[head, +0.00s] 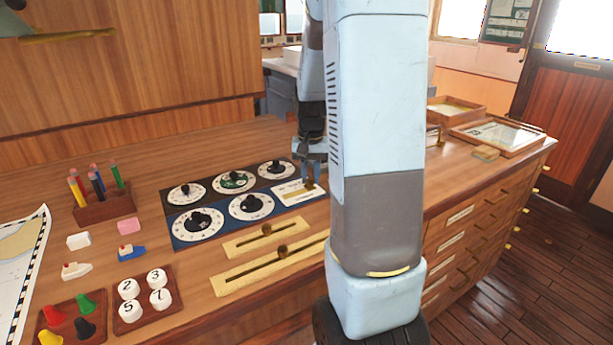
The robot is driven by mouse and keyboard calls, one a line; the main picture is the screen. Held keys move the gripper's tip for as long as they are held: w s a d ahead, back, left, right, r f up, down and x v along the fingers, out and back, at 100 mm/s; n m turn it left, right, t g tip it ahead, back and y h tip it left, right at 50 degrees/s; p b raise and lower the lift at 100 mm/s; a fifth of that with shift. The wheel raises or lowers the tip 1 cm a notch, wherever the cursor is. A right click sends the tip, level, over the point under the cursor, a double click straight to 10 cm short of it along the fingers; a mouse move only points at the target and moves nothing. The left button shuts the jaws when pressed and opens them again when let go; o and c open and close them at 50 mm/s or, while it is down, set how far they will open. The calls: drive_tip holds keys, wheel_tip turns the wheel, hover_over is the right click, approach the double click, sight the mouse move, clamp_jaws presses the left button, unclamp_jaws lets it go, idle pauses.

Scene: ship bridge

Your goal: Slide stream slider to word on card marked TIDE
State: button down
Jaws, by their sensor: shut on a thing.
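A small cream slider plate (291,194) lies at the right end of the dial panel, with a dark knob (309,185) near its right end. My gripper (311,175) points down over this plate and is shut on the knob. Two longer brass slider plates lie nearer: a short one (240,248) with its knob (266,229) near the middle, and a long one (232,284) with a knob (282,250). My arm hides the long plate's right end. I cannot read the lettering on any plate, nor make out a card marked TIDE.
Several round dials sit on the dark blue panel (212,237) left of my gripper. A pencil block (105,207), erasers, toy boats, numbered discs and coloured pawns stand at the left. A framed tray (497,137) lies at the back right. Open wood lies between.

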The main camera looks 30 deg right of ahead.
sight(310, 179)
drive_tip(key=c, duration=0.9)
unclamp_jaws()
drive_tip(key=shift+r, duration=0.1)
wheel_tip(310, 179, up, 14)
drive_tip(key=shift+f, duration=0.2)
drive_tip(key=shift+a, duration=0.1)
drive_tip(key=s+a+r+n+t, duration=0.1)
drive_tip(key=s+a+n+t, duration=0.1)
drive_tip(key=s+a, duration=0.3)
drive_tip(key=s+a+r+n+t, duration=0.1)
drive_tip(key=s+a+n, duration=0.1)
drive_tip(key=s+a, duration=0.4)
drive_tip(key=s+a+r+n+t, duration=0.2)
drive_tip(key=s+a, duration=0.4)
drive_tip(key=s, duration=0.3)
drive_tip(key=shift+n+t, duration=0.3)
drive_tip(key=shift+n, duration=0.1)
